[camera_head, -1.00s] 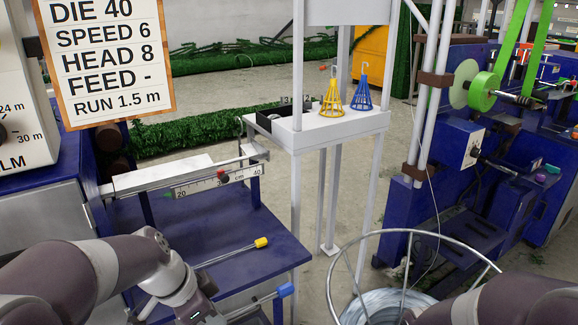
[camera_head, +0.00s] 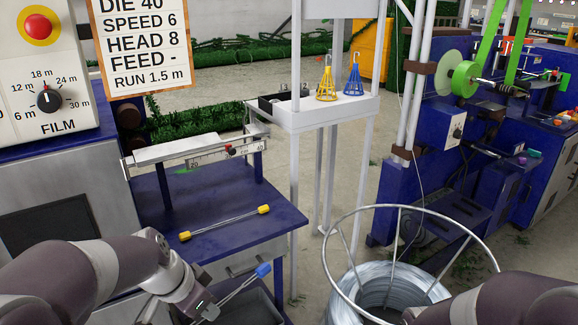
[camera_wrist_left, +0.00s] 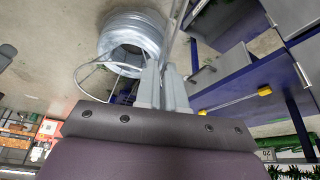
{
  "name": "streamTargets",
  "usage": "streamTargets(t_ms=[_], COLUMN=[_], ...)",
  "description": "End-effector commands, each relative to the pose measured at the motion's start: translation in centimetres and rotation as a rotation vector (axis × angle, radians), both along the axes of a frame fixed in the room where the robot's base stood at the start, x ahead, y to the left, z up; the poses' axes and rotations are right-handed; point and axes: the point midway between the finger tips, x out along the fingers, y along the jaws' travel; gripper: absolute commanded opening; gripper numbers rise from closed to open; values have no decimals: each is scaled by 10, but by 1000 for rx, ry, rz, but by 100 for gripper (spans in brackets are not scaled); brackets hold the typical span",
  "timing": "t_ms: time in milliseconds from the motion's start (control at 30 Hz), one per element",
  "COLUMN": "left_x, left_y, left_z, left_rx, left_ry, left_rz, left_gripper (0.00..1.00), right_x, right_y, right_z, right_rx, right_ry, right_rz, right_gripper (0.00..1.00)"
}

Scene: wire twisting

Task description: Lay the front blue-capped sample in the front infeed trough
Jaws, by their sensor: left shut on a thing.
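My left gripper (camera_head: 207,308) is low in the head view, shut on the blue-capped sample (camera_head: 263,270), a thin pale rod slanting up to the right. It is held in front of the blue bench, clear of its top. In the left wrist view, the fingers (camera_wrist_left: 162,85) close around a thin rod (camera_wrist_left: 172,40); its caps do not show there. A pale metal trough (camera_head: 180,150) with a ruler runs along the bench's back, well beyond the gripper; I cannot tell whether this is the front infeed trough. My right gripper is out of view.
A yellow-capped sample (camera_head: 225,223) lies on the blue bench (camera_head: 278,221). A dark bin (camera_head: 262,307) is below the held rod. A wire coil in a round frame (camera_head: 345,265) stands to the right. A white stand (camera_head: 345,112) carries a yellow and a blue cone.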

Motion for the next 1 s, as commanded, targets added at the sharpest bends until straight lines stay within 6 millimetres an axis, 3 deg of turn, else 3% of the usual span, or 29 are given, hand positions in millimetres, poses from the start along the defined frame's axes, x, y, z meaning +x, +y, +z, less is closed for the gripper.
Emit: streamTargets(t_ms=[233, 467, 667, 867, 900, 1000], left_x=[26, 51, 67, 54, 56, 56], left_y=[23, 39, 42, 33, 33, 32], left_z=[-13, -41, -87, -137, -118, -103], left_rx=[3, 6, 7, 5, 0, -6], left_ry=[0, 0, 5, 4, -2, 0], left_rz=[318, 591, 742, 701, 701, 700], left_gripper=[0, 0, 0, 0, 0, 0], right_x=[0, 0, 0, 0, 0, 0], right_y=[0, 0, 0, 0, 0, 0], right_z=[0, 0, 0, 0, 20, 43], right_rx=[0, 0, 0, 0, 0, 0], right_ry=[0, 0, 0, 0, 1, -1], right_rz=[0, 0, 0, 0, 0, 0], right_gripper=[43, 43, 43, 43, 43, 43])
